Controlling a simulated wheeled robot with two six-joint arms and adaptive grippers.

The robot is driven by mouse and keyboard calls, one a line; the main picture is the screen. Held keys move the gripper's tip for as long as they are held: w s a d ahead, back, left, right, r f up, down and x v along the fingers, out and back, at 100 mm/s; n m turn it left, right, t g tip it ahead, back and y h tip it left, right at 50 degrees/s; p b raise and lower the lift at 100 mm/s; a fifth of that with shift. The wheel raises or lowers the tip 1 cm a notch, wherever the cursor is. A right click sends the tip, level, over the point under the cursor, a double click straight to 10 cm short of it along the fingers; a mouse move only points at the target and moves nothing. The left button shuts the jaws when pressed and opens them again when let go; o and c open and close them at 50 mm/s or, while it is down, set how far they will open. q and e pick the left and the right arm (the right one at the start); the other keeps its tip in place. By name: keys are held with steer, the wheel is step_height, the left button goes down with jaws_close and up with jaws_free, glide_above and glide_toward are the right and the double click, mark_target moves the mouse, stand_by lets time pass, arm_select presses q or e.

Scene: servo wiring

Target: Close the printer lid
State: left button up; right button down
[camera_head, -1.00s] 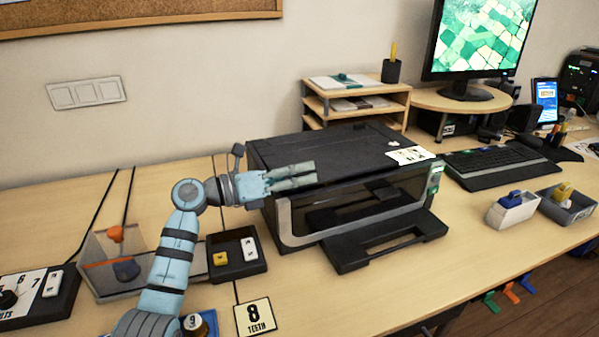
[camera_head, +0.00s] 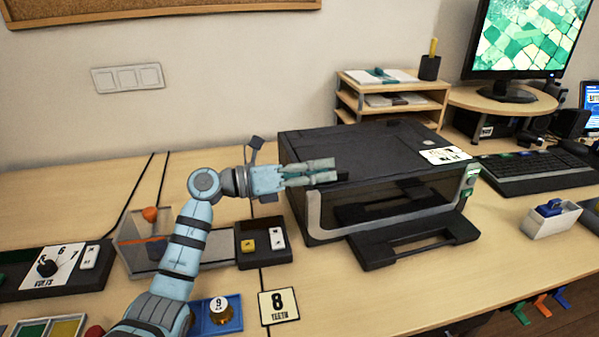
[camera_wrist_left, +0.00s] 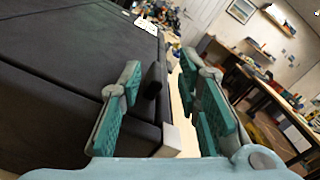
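The printer (camera_head: 400,210) is a black box with a light grey U-shaped front frame, and its front tray (camera_head: 415,240) sticks out. Its black lid (camera_head: 365,145) looks flat and level on top in the head view; I cannot tell whether a small gap remains. My left gripper (camera_head: 335,170) is at the printer's left front, near the lid's front edge. In the left wrist view the gripper's teal-padded fingers (camera_wrist_left: 165,105) are apart, with dark printer surfaces (camera_wrist_left: 75,75) beside and behind the left finger. Contact is unclear. My right gripper is out of view.
A paper shelf (camera_head: 355,105) stands behind the printer, with a monitor (camera_head: 525,35) and keyboard (camera_head: 545,175) to the right. A clear bin (camera_head: 135,260), a small black tray (camera_head: 275,255) and an "8 teeth" card (camera_head: 279,307) lie left of the printer.

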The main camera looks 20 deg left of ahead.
arm_select(q)
steer(key=v, duration=0.8)
steer(key=shift+s+a, duration=0.15)
steer(key=shift+a, duration=0.1)
